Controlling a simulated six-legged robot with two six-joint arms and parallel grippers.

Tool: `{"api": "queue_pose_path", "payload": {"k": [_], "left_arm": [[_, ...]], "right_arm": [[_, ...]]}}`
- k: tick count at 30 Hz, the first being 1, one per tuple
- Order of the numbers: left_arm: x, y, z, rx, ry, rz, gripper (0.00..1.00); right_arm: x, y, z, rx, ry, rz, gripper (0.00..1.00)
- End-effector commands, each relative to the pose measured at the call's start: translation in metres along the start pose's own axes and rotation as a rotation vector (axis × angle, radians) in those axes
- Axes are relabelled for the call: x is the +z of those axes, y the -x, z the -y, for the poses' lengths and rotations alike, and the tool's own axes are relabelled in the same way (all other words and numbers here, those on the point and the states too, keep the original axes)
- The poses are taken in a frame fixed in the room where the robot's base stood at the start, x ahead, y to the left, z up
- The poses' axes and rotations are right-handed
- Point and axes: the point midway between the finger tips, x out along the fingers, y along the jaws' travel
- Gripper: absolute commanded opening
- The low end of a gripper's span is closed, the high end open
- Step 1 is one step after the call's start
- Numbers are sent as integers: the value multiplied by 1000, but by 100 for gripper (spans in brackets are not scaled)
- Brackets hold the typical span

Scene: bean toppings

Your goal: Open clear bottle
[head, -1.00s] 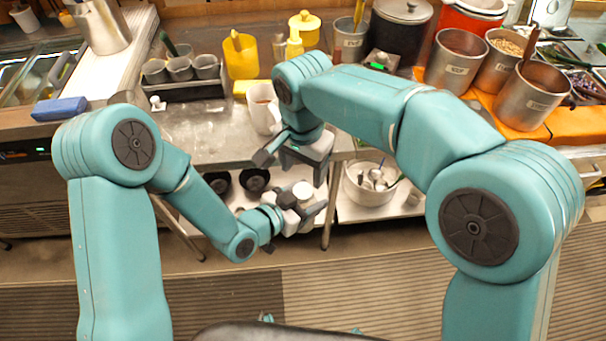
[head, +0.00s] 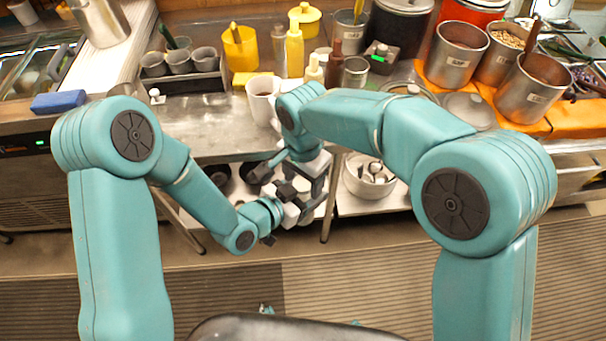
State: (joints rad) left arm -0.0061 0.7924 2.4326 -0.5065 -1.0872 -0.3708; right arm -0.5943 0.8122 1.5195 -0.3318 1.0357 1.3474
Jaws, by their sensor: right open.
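A small pale bottle (head: 313,72), which looks like the clear one, stands on the steel counter behind my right wrist; its lower part is hidden. A yellow squeeze bottle (head: 294,50) and a dark brown bottle (head: 336,66) stand close by it. My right gripper (head: 290,178) is open and points down in front of the counter's edge, below and apart from the bottles. My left gripper (head: 288,211) is just beneath it, over the lower shelf. The two grippers overlap in the picture, and the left fingers are too small and crowded to read.
A white mug (head: 262,100) stands left of my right wrist. Steel pots (head: 455,54) crowd the orange cloth at right. A rack of grey cups (head: 180,84) is at left. A white bowl (head: 368,181) with utensils is on the lower shelf.

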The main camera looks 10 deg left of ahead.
Motion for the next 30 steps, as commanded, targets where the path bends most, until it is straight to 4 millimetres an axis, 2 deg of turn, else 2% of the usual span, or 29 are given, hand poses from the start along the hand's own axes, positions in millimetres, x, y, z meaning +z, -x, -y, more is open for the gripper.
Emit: {"api": "queue_pose_path", "payload": {"k": [1, 5, 6, 7, 9, 18, 27, 30], "left_arm": [[0, 0, 0, 0, 0, -1, 0], [0, 0, 0, 0, 0, -1, 0], [0, 0, 0, -1, 0, -1, 0], [0, 0, 0, -1, 0, -1, 0], [0, 0, 0, -1, 0, -1, 0], [0, 0, 0, 0, 0, -1, 0], [0, 0, 0, 0, 0, -1, 0], [0, 0, 0, 0, -1, -1, 0]], "right_arm": [[0, 0, 0, 0, 0, 0, 56], [0, 0, 0, 0, 0, 0, 13], [0, 0, 0, 0, 1, 0, 8], [0, 0, 0, 0, 0, 0, 48], [0, 0, 0, 1, 1, 0, 70], [0, 2, 0, -1, 1, -1, 70], [0, 41, 0, -2, 0, -2, 70], [0, 46, 0, -1, 0, 0, 70]]}}
